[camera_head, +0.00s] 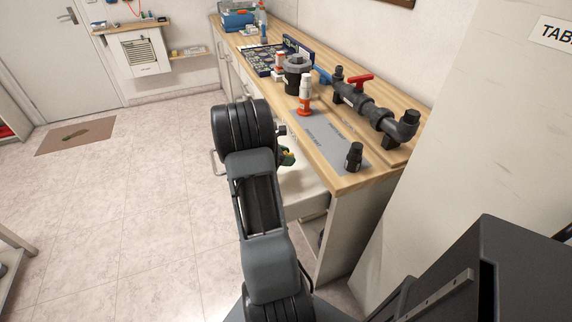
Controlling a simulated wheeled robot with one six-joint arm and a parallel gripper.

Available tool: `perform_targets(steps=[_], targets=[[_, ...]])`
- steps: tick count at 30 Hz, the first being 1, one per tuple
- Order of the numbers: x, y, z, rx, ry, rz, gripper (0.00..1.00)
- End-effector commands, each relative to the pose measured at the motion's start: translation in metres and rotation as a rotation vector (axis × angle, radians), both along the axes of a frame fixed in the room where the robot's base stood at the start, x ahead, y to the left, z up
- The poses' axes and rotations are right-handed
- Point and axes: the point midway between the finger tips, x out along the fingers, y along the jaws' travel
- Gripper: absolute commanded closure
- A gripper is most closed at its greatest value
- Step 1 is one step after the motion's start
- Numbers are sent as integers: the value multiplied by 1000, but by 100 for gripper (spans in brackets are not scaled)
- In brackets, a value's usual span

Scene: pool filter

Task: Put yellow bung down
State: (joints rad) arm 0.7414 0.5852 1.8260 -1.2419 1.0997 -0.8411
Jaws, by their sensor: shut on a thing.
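My arm fills the middle of the view, and its large black joint hides what is behind it. The jaws of my gripper do not show. I cannot make out the yellow bung. A small green and yellow thing (287,157) shows just right of my arm, by a pale open drawer; I cannot tell what it is. The wooden worktop (348,181) is to the right of my arm. A grey mat (323,133) with printed marks lies on it.
On the mat are a white and orange bottle-like part (305,94) and a black fitting (354,156). Behind stand a grey round housing (297,73) and black pipework (372,110) with a red handle. Most of the mat's middle is bare.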

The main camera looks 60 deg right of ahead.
Motion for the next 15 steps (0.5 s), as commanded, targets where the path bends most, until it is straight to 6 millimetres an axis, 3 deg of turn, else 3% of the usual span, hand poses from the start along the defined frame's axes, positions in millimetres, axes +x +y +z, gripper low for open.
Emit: perform_targets(steps=[8,15], targets=[[4,-7,-11,1,1,1,77],[4,-8,-40,1,2,0,77]])
